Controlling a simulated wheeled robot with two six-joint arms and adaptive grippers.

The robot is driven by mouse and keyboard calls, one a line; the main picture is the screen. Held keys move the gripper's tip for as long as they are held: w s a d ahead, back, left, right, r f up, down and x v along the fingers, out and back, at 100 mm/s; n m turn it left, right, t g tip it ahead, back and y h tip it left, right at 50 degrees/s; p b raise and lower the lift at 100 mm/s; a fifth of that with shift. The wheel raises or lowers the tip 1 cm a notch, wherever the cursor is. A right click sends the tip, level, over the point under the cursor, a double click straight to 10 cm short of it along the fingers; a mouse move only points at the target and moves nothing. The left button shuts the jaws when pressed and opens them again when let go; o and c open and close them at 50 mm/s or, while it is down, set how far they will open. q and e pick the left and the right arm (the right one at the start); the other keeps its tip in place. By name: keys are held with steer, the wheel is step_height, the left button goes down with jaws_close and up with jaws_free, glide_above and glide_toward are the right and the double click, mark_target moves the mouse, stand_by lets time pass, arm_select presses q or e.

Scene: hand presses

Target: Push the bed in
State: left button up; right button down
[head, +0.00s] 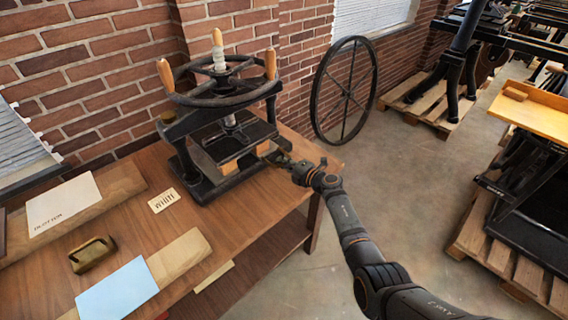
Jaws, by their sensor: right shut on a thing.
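A black hand press (215,130) with a spoked wheel and wooden handles stands at the far right end of the wooden bench. Its bed (226,149) is a dark flat piece low in the frame, with light wooden blocks (229,168) at its front edge. The bed sticks out a little toward the front; how far it reaches under the platen is hidden. My right gripper (277,156) is at the bed's front right corner, shut on what looks like the bed's edge or handle. The fingertips are small and dark, so the exact grip is unclear. My left gripper is out of view.
The wooden bench (135,225) holds a printed card (163,200), a brass-coloured block (92,254), paper sheets and a blue sheet (116,291). A brick wall stands close behind. A large wheel (345,90) leans right of the bench. Floor at right is clear before the pallets (500,255).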

steer(key=shift+r, duration=0.15)
steer(key=c, duration=1.4)
jaws_free()
steer(key=shift+c, duration=0.2)
steer(key=v, duration=1.1)
steer(key=shift+s+d, duration=0.1)
steer(key=shift+d, duration=0.05)
steer(key=shift+s+d, duration=0.2)
steer(key=shift+s, duration=0.15)
